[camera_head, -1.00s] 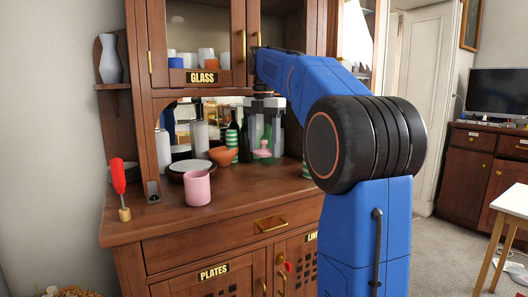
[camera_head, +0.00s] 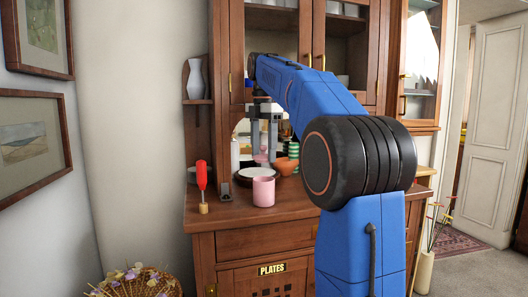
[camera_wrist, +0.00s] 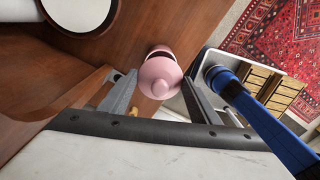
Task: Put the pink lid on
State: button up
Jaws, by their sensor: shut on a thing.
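My gripper (camera_head: 264,157) is shut on the pink lid (camera_head: 261,159), a small disc with a raised knob. In the head view it hangs over the counter, above and apart from the pink cup (camera_head: 263,191), which stands upright near the front edge. In the wrist view the lid (camera_wrist: 159,80) sits between the two fingers and hides part of the cup (camera_wrist: 160,50). Part of the cup's dark opening shows beyond the lid, so the lid is off centre in that view.
A dark-rimmed plate or bowl (camera_head: 240,175), an orange bowl (camera_head: 286,166) and a green-striped vessel (camera_head: 293,150) stand behind the cup. A red-handled tool (camera_head: 202,178) stands upright at left. Cabinet doors (camera_head: 340,50) rise above the counter.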

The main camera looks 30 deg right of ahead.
jog(key=shift+f, duration=2.5)
jog(key=shift+f, duration=0.95)
jog(key=o, duration=1.1)
jog(key=shift+r, duration=0.1)
notch_tip(320, 180, up, 12)
jog(key=shift+f, duration=0.1)
